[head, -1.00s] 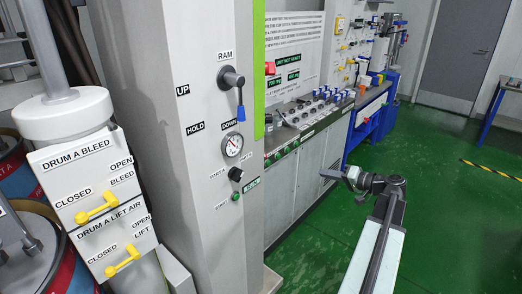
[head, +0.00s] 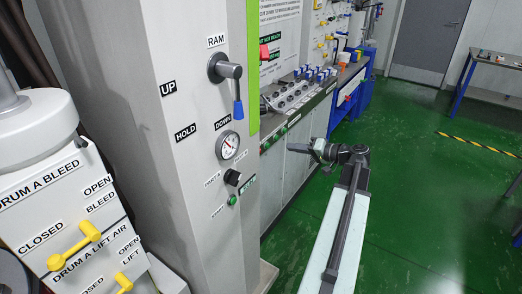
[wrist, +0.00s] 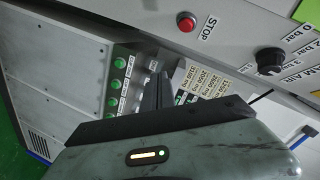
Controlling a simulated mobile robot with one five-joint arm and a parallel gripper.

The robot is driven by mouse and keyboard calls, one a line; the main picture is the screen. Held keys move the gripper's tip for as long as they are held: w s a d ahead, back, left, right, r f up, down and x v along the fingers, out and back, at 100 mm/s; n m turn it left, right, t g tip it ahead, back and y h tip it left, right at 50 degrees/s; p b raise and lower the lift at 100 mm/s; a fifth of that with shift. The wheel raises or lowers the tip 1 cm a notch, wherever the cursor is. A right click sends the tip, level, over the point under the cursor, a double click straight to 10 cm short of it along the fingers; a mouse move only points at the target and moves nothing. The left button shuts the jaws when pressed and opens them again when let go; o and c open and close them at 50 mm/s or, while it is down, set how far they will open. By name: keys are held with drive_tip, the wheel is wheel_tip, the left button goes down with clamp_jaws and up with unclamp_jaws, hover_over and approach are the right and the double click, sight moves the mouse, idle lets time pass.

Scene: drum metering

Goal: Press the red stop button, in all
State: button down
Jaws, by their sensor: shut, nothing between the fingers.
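The red stop button (wrist: 186,22) shows in the wrist view on a pale panel at the top, beside the label STOP. My gripper (wrist: 157,76) is shut and empty. Its dark fingers point up the picture and lie below and left of the button, apart from it in the picture. In the head view my gripper (head: 291,147) is in front of the low cabinets, right of the grey column. A red part (head: 264,53) shows past the column's green edge; I cannot tell whether it is the same button.
A black knob (wrist: 270,61) sits right of the button on the panel. Several green buttons (wrist: 119,63) line a bench front to the left. The grey column (head: 130,110) carries the RAM lever (head: 224,71) and a gauge (head: 228,145). Green floor (head: 430,200) is clear at right.

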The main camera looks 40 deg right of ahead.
drive_tip(key=w+a, duration=0.4)
drive_tip(key=a, duration=0.3)
drive_tip(key=shift+w+a, duration=0.1)
idle(2.0)
drive_tip(key=shift+w+a, duration=0.15)
drive_tip(key=shift+a, duration=0.15)
drive_tip(key=shift+w+a, duration=0.2)
drive_tip(key=shift+a, duration=0.2)
idle(0.8)
drive_tip(key=shift+d, duration=0.1)
drive_tip(key=shift+s+d, duration=0.4)
drive_tip(key=shift+d, duration=0.25)
